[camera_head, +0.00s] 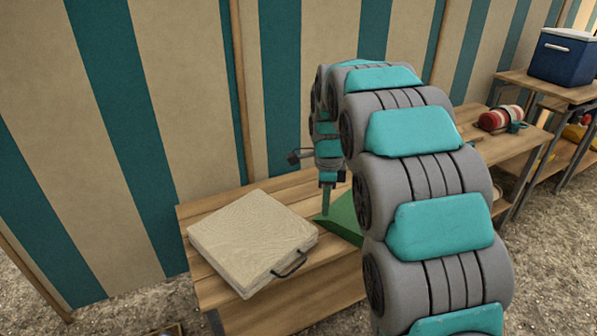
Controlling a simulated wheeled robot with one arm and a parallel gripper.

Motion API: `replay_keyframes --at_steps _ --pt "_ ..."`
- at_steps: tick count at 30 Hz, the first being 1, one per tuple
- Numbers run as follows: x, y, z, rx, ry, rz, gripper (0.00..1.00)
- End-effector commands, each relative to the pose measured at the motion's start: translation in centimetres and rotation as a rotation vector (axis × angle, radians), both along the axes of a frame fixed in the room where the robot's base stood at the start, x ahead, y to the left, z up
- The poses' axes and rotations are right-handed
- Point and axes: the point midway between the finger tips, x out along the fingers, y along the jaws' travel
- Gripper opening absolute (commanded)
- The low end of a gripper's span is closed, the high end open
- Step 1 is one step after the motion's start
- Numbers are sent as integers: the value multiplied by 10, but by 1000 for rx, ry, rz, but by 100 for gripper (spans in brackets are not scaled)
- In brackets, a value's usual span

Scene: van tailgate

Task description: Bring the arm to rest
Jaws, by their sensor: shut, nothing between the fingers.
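My arm, a chain of grey and teal links, rises from the lower right of the head view, arches over the wooden bench and bends down at its far end. My gripper (326,203) points down and is shut with nothing in it. It is above or just beside a green thing (345,217) on the bench, which my arm partly hides. I cannot tell whether the fingertips touch it.
A beige case (252,238) with a dark handle lies on the wooden bench (210,290), left of my gripper. Further right are a red rolled item (497,118), a teal mug (517,127) and a blue cooler (562,58). A striped cloth wall (170,120) stands close behind.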

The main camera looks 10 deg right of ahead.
Motion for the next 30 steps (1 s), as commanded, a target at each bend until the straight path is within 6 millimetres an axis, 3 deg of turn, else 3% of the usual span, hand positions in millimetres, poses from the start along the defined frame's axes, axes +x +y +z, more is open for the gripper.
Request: replay_keyframes --at_steps 5,8,18,30 --pt "-13 0 6 0 2 61 0" --pt "-37 0 12 0 15 167 0" --pt "-143 2 32 17 54 667 0" --pt "-273 8 30 72 90 1277 0"
